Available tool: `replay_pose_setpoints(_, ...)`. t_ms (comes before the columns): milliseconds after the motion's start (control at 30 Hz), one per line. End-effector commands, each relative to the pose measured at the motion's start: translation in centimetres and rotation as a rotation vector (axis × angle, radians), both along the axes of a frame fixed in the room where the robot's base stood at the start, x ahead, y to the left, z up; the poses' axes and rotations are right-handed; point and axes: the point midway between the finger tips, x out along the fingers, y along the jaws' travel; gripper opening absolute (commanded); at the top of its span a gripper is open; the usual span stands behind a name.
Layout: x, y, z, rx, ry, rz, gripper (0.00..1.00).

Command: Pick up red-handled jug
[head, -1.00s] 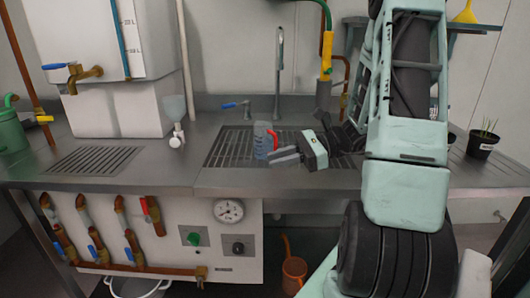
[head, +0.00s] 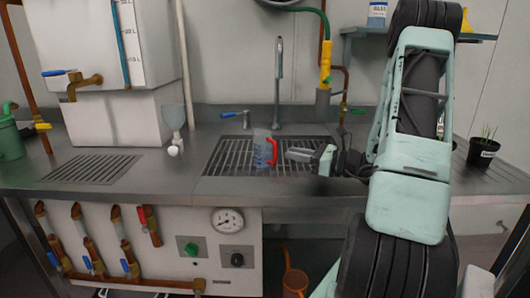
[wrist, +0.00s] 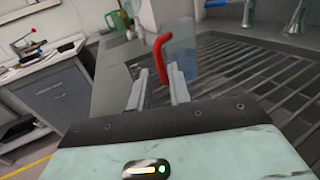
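The jug is clear bluish with a red handle; the jug (head: 262,152) stands upright on the sink's slatted grate, its handle (head: 273,152) facing right. My gripper (head: 290,154) is just right of the handle, low over the grate and pointing left at it. In the wrist view my gripper (wrist: 158,72) has its two fingers apart, with the red handle (wrist: 159,58) showing in the gap ahead of them. The jug body (wrist: 180,45) is beyond, partly hidden by the handle. I cannot tell whether the fingertips touch the handle.
A tap (head: 278,85) rises behind the grate, with a blue-lever valve (head: 236,115) to its left. A potted plant (head: 483,150) is at the right.

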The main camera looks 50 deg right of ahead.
Motion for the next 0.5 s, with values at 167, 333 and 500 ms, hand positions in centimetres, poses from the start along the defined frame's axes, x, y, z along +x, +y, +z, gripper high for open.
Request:
replay_pose_setpoints(167,1.6,0.5,0.0,0.000,0.000,0.002,0.19)
replay_pose_setpoints(333,2.9,1.1,-0.4,0.001,0.001,0.003,0.19)
replay_pose_setpoints(500,5.3,1.9,-0.7,-0.001,0.001,0.004,0.19)
